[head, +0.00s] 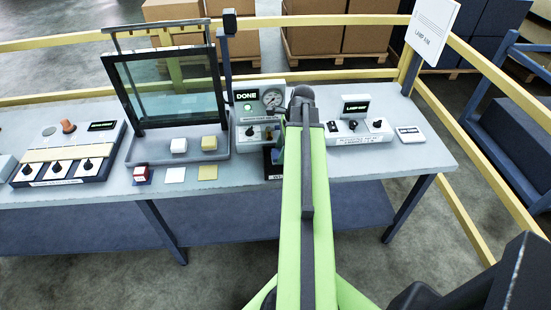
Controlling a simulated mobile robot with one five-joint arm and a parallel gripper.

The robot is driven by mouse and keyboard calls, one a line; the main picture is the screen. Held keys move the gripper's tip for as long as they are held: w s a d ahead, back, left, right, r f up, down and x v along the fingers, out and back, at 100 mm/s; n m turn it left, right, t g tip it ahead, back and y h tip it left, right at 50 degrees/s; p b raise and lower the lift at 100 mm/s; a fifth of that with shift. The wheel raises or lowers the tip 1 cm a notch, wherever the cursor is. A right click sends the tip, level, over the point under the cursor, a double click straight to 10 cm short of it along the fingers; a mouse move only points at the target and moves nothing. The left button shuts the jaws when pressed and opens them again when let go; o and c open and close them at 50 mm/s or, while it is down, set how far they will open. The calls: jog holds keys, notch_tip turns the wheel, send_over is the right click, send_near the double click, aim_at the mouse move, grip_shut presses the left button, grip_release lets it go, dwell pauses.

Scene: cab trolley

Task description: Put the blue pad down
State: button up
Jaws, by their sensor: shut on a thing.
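My green arm reaches over the table, and its dark wrist end is by the gauge unit. My gripper (279,148) is mostly hidden behind the arm; only a small part shows at the arm's left side. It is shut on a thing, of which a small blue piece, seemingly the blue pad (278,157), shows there. The pad's outline and its height above the table are hidden. A dark holder or plate (269,168) is just below it in the picture, partly covered by the arm. I cannot tell whether the pad touches it.
A glass-shielded tray (140,154) holds a white block (178,145) and a yellow block (209,143). In front lie a red block (142,173), a white square (175,175) and a yellow square (208,172). The gauge unit (248,148) reads DONE. A lamp box (376,130) stands right.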

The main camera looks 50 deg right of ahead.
jog(key=b+x, duration=0.4)
jog(key=shift+s+d+f, duration=0.2)
jog(key=shift+d+f, duration=0.05)
jog(key=shift+a+r, duration=0.1)
jog(key=shift+r, duration=0.15)
jog(key=shift+f, duration=0.25)
jog(key=o, duration=1.1)
jog(key=shift+r, duration=0.1)
jog(key=p+v, duration=1.1)
jog(key=v, duration=0.1)
jog(key=shift+w+a, duration=0.15)
jog(key=shift+r+p, duration=0.25)
jog(key=shift+p, duration=0.2)
jog(key=shift+f, duration=0.1)
